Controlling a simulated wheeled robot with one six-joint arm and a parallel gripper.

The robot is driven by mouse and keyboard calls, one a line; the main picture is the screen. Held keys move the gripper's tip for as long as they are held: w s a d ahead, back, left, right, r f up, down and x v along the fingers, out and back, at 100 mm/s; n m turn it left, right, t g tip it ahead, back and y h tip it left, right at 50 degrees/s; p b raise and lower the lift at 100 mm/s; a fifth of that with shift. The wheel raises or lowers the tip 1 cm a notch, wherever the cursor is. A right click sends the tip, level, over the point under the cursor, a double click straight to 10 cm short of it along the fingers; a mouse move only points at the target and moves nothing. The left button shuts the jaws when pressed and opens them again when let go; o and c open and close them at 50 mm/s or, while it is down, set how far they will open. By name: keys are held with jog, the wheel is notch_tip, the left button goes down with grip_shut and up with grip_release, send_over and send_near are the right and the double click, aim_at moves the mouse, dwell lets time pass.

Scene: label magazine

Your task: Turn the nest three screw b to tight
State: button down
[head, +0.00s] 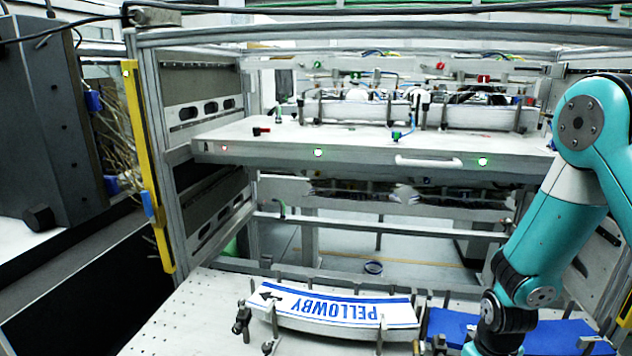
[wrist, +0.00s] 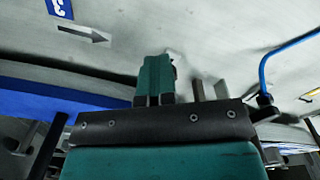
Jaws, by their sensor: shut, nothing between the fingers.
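My gripper (wrist: 155,82) shows in the wrist view with its two teal fingers together and nothing between them. The fingertips are close to a pale grey metal surface (wrist: 215,50). A blue tag (wrist: 60,8) with a white figure, apparently a 3, is cut by the top edge, with a grey arrow (wrist: 86,33) below it. A grey post (wrist: 205,88) stands just right of the fingers; I cannot tell whether it is screw b. In the head view my arm reaches down at the right and the gripper is out of sight. No screw is clearly identifiable.
A white label reading PELLOWBY (head: 335,308) lies upside down in a curved nest with clamps. A blue piece (head: 455,327) is beside it, partly behind my arm. A drawer with a white handle (head: 428,161) is above. A blue hose (wrist: 266,72) curves at the right.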

jog(key=shift+s+a+f+g, duration=0.3)
jog(key=shift+s+a+f, duration=0.15)
jog(key=shift+s+f, duration=0.25)
jog(key=shift+s+d, duration=0.1)
jog(key=shift+s, duration=0.05)
notch_tip(320, 180, up, 6)
jog(key=p, duration=0.5)
jog(key=shift+w+d+r+p, duration=0.15)
jog(key=shift+w+d+p, duration=0.05)
jog(key=shift+w+p, duration=0.15)
jog(key=shift+w+a, duration=0.1)
